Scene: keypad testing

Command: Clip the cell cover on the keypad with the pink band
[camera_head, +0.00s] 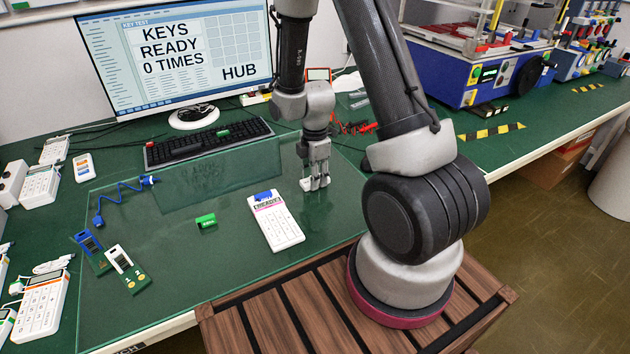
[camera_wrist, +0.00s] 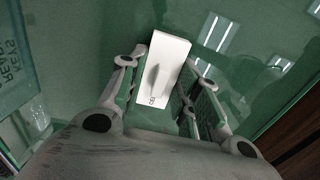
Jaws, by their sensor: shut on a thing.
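In the wrist view my gripper (camera_wrist: 164,88) is shut on a flat white rectangular piece, which looks like the cell cover (camera_wrist: 168,58). The cover carries a dark oval shadow or mark and a small symbol near its lower end. I cannot tell whether it touches the mat.
A green block (camera_head: 206,221) lies left of the keypad. Two small boards (camera_head: 128,270) and a blue cable (camera_head: 118,190) lie farther left. A black keyboard (camera_head: 208,142) and a monitor (camera_head: 175,55) stand behind. Other keypads (camera_head: 42,305) line the left edge. The mat's front is clear.

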